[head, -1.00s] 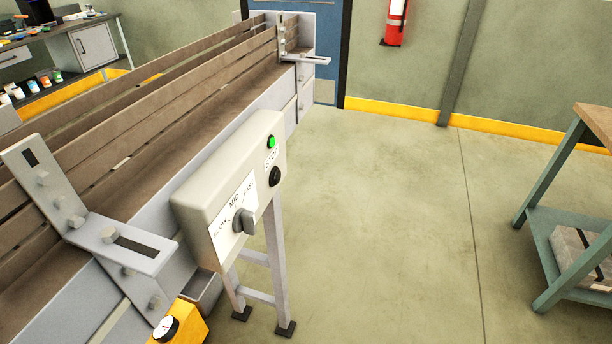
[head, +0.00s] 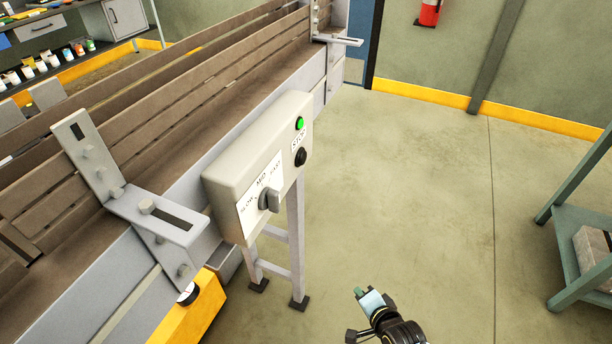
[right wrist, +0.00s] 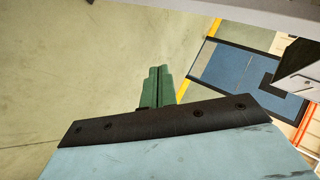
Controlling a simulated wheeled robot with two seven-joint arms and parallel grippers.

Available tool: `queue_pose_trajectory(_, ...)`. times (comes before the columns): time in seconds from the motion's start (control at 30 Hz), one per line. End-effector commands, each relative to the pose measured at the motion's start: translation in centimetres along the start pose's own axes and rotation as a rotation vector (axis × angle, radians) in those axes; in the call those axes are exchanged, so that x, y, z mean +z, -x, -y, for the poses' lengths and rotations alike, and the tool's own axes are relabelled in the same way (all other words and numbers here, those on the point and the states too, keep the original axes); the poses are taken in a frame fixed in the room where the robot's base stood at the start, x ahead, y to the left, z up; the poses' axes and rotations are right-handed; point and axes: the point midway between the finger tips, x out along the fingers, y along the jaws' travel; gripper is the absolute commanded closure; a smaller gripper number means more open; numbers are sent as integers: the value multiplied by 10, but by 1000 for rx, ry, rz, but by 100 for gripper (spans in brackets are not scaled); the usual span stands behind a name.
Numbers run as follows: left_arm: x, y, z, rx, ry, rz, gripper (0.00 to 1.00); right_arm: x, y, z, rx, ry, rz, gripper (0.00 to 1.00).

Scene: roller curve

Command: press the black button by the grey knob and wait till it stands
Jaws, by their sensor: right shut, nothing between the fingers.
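The black button (head: 300,157) sits on the sloped face of a pale control box (head: 228,172), above the grey knob (head: 269,199) and below a lit green lamp (head: 299,123). A "STOP" label lies between the button and the lamp. The knob stands on a white plate marked SLOW, MID and FAST. My right gripper (head: 360,293) is low at the bottom of the head view, right of and below the box, apart from it. Its green fingers (right wrist: 156,88) are together and empty in the right wrist view. My left gripper is not in view.
A slatted conveyor (head: 200,105) with grey brackets (head: 160,212) runs behind the box. A yellow unit (head: 195,315) with a gauge is at the lower left. A green shelf stand (head: 572,245) is at right. Open floor (head: 410,190) lies between.

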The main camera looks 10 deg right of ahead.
Motion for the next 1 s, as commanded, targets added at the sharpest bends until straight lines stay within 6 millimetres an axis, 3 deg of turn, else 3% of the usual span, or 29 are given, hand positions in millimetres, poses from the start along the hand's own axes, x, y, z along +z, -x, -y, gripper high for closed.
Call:
queue_pose_trajectory(0.03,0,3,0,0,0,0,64,-14,2,37,-74,-95,-20,100)
queue_pose_trajectory(0.2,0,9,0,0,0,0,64,-54,21,148,-317,-448,-25,100)
queue_pose_trajectory(0.3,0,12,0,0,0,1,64,-74,42,205,-453,-634,10,100)
queue_pose_trajectory(0.43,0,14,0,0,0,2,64,-92,70,260,-590,-823,76,100)
queue_pose_trajectory(0.5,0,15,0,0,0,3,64,-99,82,280,-641,-894,110,100)
queue_pose_trajectory(0.63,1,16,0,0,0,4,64,-105,97,301,-696,-972,153,100)
queue_pose_trajectory(1.0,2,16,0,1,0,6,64,-106,100,306,-709,-994,165,100)
